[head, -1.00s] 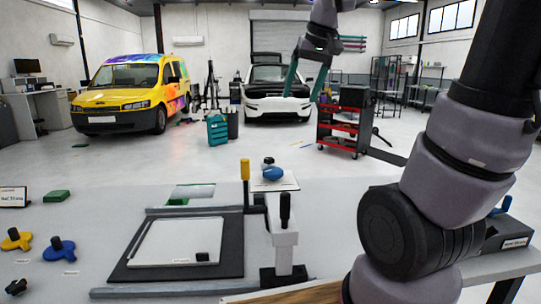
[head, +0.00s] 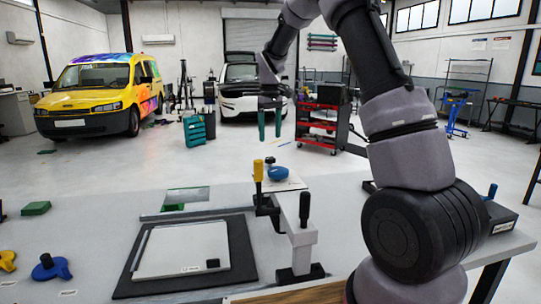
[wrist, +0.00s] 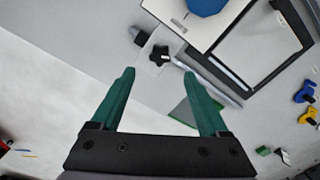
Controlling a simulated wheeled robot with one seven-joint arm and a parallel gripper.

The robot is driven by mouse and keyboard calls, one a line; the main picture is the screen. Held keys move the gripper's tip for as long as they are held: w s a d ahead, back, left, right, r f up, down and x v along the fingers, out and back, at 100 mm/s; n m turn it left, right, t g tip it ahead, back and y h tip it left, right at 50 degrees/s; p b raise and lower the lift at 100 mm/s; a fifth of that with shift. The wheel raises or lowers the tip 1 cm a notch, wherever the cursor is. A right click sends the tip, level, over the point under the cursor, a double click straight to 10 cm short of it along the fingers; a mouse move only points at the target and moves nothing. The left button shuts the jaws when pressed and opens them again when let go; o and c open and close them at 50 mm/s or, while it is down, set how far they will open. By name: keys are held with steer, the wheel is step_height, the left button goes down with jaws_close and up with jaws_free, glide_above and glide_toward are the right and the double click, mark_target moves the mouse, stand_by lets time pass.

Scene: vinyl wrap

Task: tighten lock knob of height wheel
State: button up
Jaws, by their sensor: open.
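The blue height wheel (head: 278,173) sits on top of a pale block at the back of the table and shows at the top of the wrist view (wrist: 205,4). A black star-shaped knob (wrist: 160,55), apparently the lock knob, stands beside the block in the wrist view. I cannot clearly make it out in the head view. My gripper (head: 270,137) points down above the wheel's area, open and empty. In the wrist view the star knob appears between the two green fingertips (wrist: 159,72), beyond them and apart from them.
A yellow-handled post (head: 258,171) and a black-handled lever (head: 304,210) rise near the wheel. A framed white board (head: 180,250) lies in front. Open floor lies behind the table.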

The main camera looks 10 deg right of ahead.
mark_target(270, 158)
step_height(270, 158, down, 8)
steer(key=shift+f, duration=0.15)
stand_by(0.3)
jaws_close()
